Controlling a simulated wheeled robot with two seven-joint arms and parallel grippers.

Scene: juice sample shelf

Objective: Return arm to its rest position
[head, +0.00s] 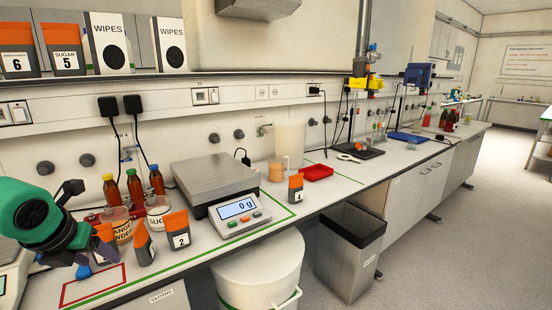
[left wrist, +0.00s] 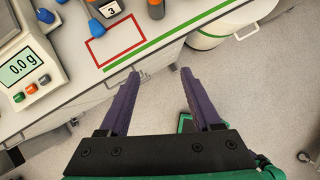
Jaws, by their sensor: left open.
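My left arm comes in from the left edge of the head view, with a green and dark wrist. My left gripper (head: 96,248) is over the left front of the bench, near the sample containers. In the left wrist view, the gripper (left wrist: 160,72) has its two purple fingers spread apart with nothing between them. They are over the bench's front edge and the grey floor. My right gripper shows in neither view.
Orange-topped containers, one marked 2 (head: 177,232), stand near the gripper by a red taped rectangle (left wrist: 115,40). A balance (head: 238,213) reads 0 g. Brown bottles (head: 135,188) stand behind. A white bin (head: 262,272) and grey bin (head: 350,252) stand below the bench.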

